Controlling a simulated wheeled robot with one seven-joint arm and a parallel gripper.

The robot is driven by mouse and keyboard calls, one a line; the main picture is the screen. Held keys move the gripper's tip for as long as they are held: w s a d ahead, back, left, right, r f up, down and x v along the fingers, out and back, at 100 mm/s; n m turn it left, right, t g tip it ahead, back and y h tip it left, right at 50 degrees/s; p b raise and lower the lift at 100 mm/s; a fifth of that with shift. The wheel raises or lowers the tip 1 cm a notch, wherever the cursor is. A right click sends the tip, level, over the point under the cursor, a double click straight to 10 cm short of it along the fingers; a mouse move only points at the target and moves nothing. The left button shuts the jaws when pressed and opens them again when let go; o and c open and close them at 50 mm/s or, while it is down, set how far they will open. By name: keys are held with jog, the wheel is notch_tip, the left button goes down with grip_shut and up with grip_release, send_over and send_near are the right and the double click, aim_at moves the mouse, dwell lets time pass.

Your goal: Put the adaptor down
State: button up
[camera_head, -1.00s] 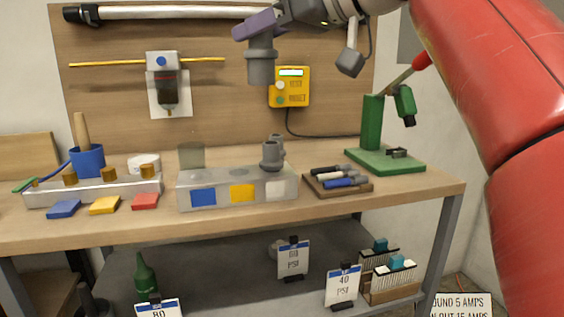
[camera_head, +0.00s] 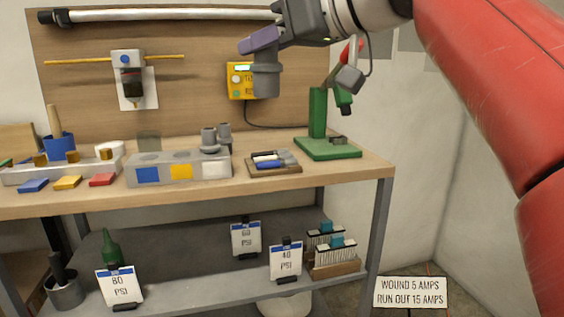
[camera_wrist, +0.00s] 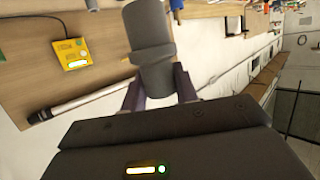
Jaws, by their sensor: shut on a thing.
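The adaptor (camera_head: 266,80) is a dark grey stepped cylinder. My gripper (camera_head: 262,42), with purple fingers, is shut on its upper part and holds it upright in the air, in front of the back board and well above the bench. In the wrist view the adaptor (camera_wrist: 149,45) sits between my fingers (camera_wrist: 160,85). Below and left on the bench is a grey block (camera_head: 178,170) with blue, yellow and white squares. Similar grey adaptors (camera_head: 210,140) stand at its right end. The adaptor touches nothing but my fingers.
A tray of markers (camera_head: 273,164) and a green stand (camera_head: 325,146) are on the bench to the right. A yellow box (camera_head: 240,82) hangs behind the adaptor. Bare bench top (camera_head: 350,172) shows near the right front edge. A lower shelf holds PSI cards (camera_head: 286,260).

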jog(key=w+d+f+m+t+h, duration=0.2)
jog(key=d+f+m+h, duration=0.3)
jog(key=f, duration=1.4)
jog(key=w+d+f+m+t+h, duration=0.2)
jog(key=w+d+f+m+h, duration=0.3)
jog(key=f, duration=1.4)
jog(key=w+d+f+m+t+h, duration=0.2)
jog(key=w+d+f+m+h, duration=0.2)
jog(key=f, duration=1.6)
jog(key=shift+d+m+h, duration=0.4)
jog(key=shift+d+h, duration=0.8)
jog(key=shift+d, duration=0.65)
jog(key=shift+w+a, duration=0.1)
